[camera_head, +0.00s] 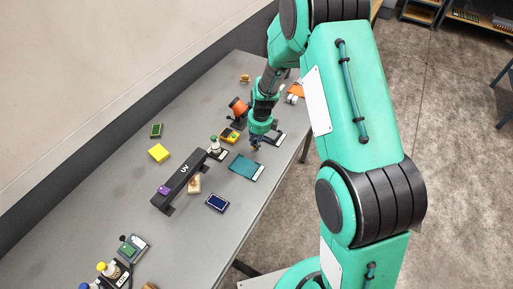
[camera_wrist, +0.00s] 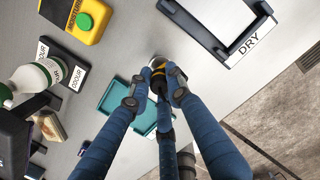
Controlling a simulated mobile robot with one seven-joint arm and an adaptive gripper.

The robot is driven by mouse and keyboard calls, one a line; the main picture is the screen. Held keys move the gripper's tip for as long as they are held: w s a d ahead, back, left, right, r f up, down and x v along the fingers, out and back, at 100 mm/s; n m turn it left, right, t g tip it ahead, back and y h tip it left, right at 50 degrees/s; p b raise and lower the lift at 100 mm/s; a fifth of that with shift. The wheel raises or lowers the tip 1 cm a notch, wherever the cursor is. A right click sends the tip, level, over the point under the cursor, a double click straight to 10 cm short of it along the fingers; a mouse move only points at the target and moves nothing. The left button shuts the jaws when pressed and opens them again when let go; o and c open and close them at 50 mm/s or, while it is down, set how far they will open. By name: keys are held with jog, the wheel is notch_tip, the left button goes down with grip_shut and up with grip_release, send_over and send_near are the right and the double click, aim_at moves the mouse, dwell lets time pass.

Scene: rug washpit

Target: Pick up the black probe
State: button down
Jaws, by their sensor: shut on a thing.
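My gripper (camera_wrist: 157,90) is shut on a small black piece with an orange-yellow band (camera_wrist: 158,72), which looks like the black probe. Its lower part is hidden by the fingers. In the head view my gripper (camera_head: 256,142) points down over the table, near the far edge of the teal tray. The yellow moisture meter (camera_wrist: 75,14) with a green knob lies to the left of my fingertips in the wrist view; it also shows in the head view (camera_head: 229,136).
The teal tray (camera_wrist: 116,98) lies partly under my fingers. A "DRY" frame (camera_wrist: 238,50) is at the right. A white bottle (camera_wrist: 38,76) stands by a "COLOUR" holder (camera_wrist: 68,72). A black UV bar (camera_head: 180,178) rises nearby. A yellow block (camera_head: 159,153) lies on the table.

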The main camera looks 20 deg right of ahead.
dwell(0.3)
jog(key=shift+r, duration=0.55)
jog(key=shift+s+r+p, duration=0.2)
jog(key=shift+s+r, duration=0.05)
jog(key=shift+r, duration=0.4)
jog(key=shift+s+r+p, duration=0.2)
jog(key=shift+r, duration=0.4)
jog(key=s+r+p, duration=0.1)
jog(key=s, duration=1.4)
jog(key=shift+d+r, duration=0.15)
